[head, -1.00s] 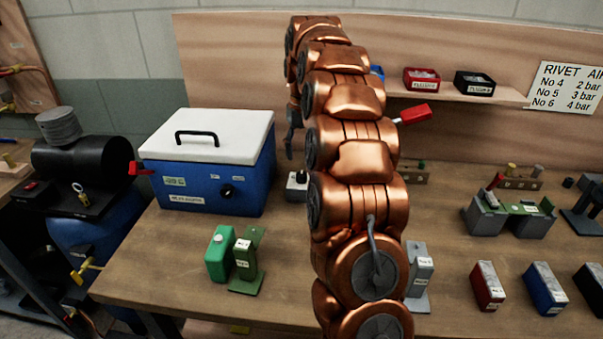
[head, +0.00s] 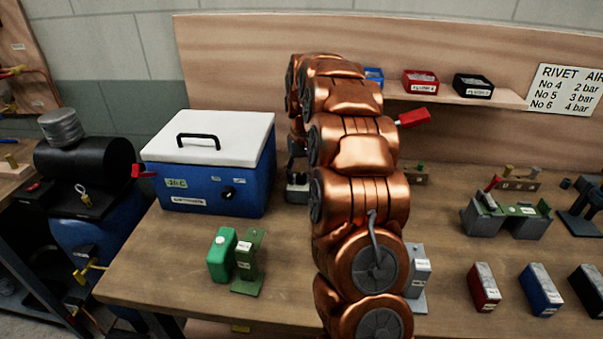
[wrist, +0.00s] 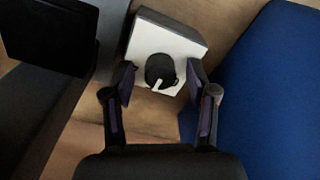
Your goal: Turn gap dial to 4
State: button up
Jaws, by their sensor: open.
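The gap dial (wrist: 160,70) is a round black knob with a white pointer, on the white face of a small box (wrist: 181,47). The pointer aims toward the bottom of the wrist picture, slightly left. No scale numbers are readable. My gripper (wrist: 161,84) is open, with one finger on each side of the knob and a visible gap to it. I cannot tell how far above the face the fingertips are. In the head view the small box (head: 297,194) is partly hidden behind my copper arm.
A blue cooler box (head: 215,190) with a white lid stands close left of the dial box; its blue side (wrist: 265,90) fills the right of the wrist view. A dark block (wrist: 50,35) is at upper left there. Green blocks (head: 222,255) stand in front on the bench.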

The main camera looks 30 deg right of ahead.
jog(key=shift+c, duration=0.4)
grip_shut()
jog(key=shift+m+b, duration=0.4)
jog(key=shift+b, duration=0.05)
jog(key=shift+f+m+b, duration=0.1)
jog(key=shift+m+b, duration=0.8)
jog(key=shift+m, duration=0.1)
jog(key=m+b, duration=0.2)
jog(key=m, duration=0.1)
jog(key=shift+m, duration=0.4)
jog(key=m+b, duration=0.1)
jog(key=m, duration=0.1)
jog(key=m+b, duration=0.1)
jog(key=m, duration=0.1)
jog(key=shift+r+m, duration=0.2)
jog(key=shift+m, duration=0.5)
